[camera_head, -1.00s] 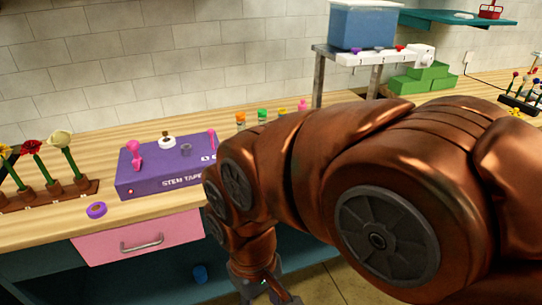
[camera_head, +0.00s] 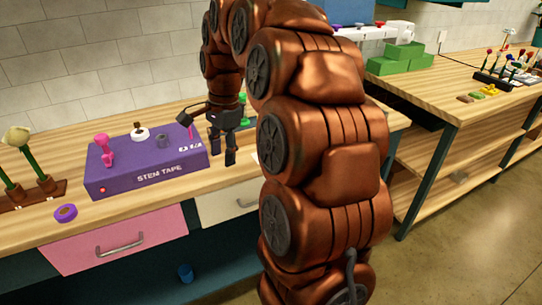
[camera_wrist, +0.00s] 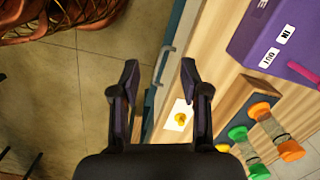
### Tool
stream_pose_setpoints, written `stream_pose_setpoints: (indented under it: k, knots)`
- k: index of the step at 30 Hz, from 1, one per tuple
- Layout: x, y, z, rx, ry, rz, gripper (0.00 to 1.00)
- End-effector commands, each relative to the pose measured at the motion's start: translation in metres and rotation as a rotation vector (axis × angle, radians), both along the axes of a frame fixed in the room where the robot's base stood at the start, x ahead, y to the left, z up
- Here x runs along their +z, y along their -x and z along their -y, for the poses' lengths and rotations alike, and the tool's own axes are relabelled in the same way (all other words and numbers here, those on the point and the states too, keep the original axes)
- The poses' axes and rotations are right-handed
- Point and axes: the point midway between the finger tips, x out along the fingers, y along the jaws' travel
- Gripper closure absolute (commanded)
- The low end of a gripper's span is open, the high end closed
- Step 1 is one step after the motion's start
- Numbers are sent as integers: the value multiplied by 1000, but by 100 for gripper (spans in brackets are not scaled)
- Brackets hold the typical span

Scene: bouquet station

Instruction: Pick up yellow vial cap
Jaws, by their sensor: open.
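A small yellow vial cap (camera_wrist: 181,120) lies on a white square card (camera_wrist: 174,113) on the wooden counter, in the wrist view. My gripper (camera_wrist: 160,75) is open and empty, its two fingers apart. The cap lies behind the fingertip line in that picture, close to the right finger; I cannot tell the height between them. In the head view my gripper (camera_head: 222,158) points down by the front right corner of the purple stem tape box (camera_head: 150,165). The cap cannot be made out there.
The purple box also shows in the wrist view (camera_wrist: 255,40). A purple tape roll (camera_head: 65,212) lies at the counter's front edge. Drawer handles (camera_head: 120,247) stick out below.

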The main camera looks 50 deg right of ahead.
Motion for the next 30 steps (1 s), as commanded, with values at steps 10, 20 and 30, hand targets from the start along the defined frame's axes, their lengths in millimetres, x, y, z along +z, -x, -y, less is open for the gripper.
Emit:
stream_pose_setpoints:
  k: [10, 20, 30]
  knots:
    - [-20, -38, 142, -716, -35, -2, 55]
    - [-31, -35, 214, -1077, -51, -5, 55]
    - [-50, -37, 216, -1097, -53, -4, 55]
